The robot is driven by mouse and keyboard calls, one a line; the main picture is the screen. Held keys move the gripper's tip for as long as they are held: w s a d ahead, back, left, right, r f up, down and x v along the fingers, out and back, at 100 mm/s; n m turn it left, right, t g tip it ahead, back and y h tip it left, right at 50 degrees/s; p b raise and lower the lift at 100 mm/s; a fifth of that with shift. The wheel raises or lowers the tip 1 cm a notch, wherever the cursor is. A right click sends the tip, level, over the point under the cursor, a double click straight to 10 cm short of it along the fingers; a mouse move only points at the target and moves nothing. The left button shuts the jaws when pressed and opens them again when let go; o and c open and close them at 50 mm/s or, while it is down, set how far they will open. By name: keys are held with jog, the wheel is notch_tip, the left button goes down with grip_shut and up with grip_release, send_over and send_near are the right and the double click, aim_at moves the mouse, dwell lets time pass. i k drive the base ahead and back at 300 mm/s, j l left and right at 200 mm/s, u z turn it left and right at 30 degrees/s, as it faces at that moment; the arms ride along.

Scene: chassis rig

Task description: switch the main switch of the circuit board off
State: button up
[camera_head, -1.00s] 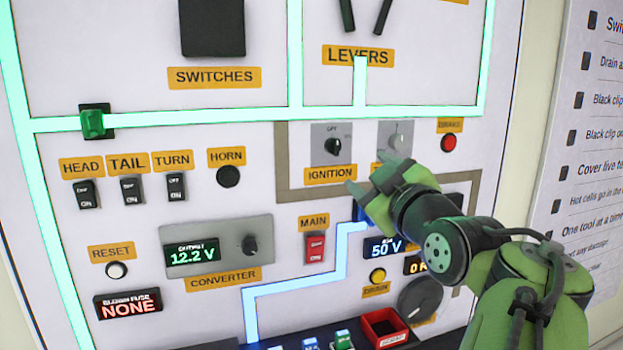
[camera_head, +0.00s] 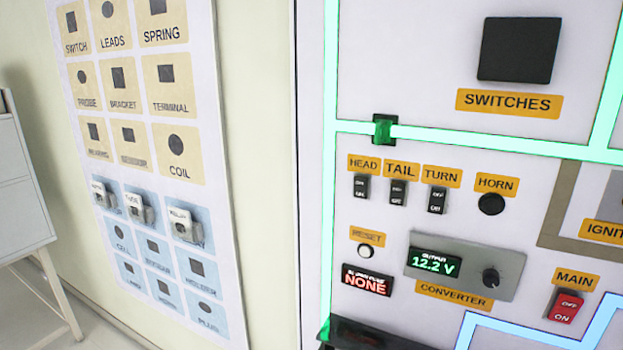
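The circuit board (camera_head: 440,37) is a white upright panel on the right side of the head view. Its main switch (camera_head: 565,307) is a red rocker marked OFF above and ON below, under the orange MAIN label (camera_head: 576,279) near the lower right. I cannot tell for sure which way the rocker is pressed. A light blue glowing line runs below it.
Head, tail and turn switches (camera_head: 397,192), the horn button (camera_head: 491,204) and the converter panel (camera_head: 464,268) lie left of the main switch. A poster of parts (camera_head: 150,150) hangs on the left wall. A grey cabinet (camera_head: 20,185) stands at the far left.

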aim_at(566, 309)
jog(key=z, duration=1.45)
jog(key=i+l+u, duration=0.1)
jog(key=u, duration=0.3)
jog(key=l+u, duration=0.2)
jog(key=u, duration=0.2)
jog(key=i+l+u, duration=0.1)
jog(key=u, duration=0.3)
jog(key=l+u, duration=0.35)
jog(key=j, duration=0.1)
